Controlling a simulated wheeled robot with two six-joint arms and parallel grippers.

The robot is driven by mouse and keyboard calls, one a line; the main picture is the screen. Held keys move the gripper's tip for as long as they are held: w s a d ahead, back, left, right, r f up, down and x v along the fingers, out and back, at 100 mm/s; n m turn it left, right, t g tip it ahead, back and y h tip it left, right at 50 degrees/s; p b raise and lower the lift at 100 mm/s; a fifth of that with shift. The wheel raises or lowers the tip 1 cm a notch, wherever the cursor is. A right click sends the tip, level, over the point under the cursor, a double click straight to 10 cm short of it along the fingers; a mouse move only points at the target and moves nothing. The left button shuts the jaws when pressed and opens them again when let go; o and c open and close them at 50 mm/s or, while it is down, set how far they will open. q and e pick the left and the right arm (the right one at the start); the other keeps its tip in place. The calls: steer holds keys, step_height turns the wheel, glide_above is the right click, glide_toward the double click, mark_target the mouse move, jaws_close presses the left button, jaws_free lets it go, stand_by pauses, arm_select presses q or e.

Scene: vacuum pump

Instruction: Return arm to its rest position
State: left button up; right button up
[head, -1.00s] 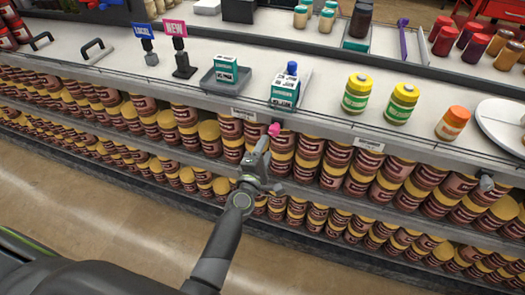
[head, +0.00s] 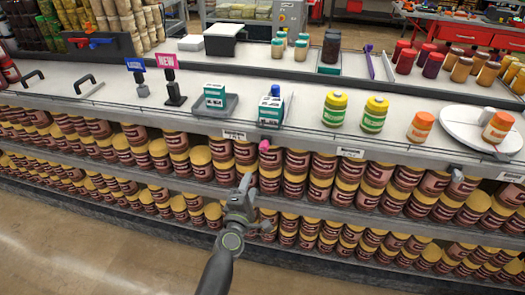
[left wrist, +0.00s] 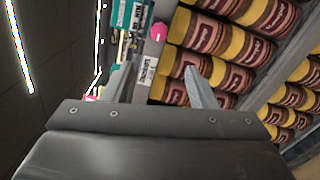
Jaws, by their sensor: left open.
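My left arm comes up from the bottom of the head view, with its gripper (head: 246,190) in front of the lower shelves of jars. The gripper is empty. In the left wrist view its two fingers (left wrist: 160,88) stand apart with nothing between them. A small pink piece (head: 264,146) is at the counter's front edge, ahead of the gripper and apart from it. The pink piece also shows past the fingers in the left wrist view (left wrist: 158,31). My right gripper is in neither view.
On the counter (head: 300,125) are a teal carton with a blue-topped item (head: 270,108), another teal carton (head: 215,97), green-labelled jars (head: 335,109) and a white plate (head: 470,128). Shelves of brown jars (head: 297,165) are close to the gripper. Open floor (head: 60,235) lies at lower left.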

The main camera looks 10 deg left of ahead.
arm_select(q)
steer(key=s+a+f+m+g, duration=0.25)
steer(key=s+f, duration=0.35)
steer(key=f, duration=0.3)
steer(key=s+a+f+m+g, duration=0.1)
steer(key=s+f+m+g, duration=0.3)
steer(key=f, duration=0.6)
steer(key=s+a+f+m+g, duration=0.1)
steer(key=s+f+m, duration=0.2)
steer(key=s+f, duration=0.5)
steer(key=s+a+f+m+g, duration=0.3)
steer(key=s+f, duration=0.2)
steer(key=s, duration=0.6)
steer(key=s+a+f+m+g+y, duration=0.1)
steer(key=s+a+f+m+g, duration=0.2)
steer(key=s+f, duration=0.3)
steer(key=s+a+f+m+g, duration=0.3)
steer(key=s+a+f, duration=0.2)
steer(key=s, duration=1.2)
steer(key=shift+f+m+y, duration=0.3)
steer(key=shift+f+m, duration=0.05)
steer(key=shift+f, duration=0.4)
steer(key=shift+s, duration=0.1)
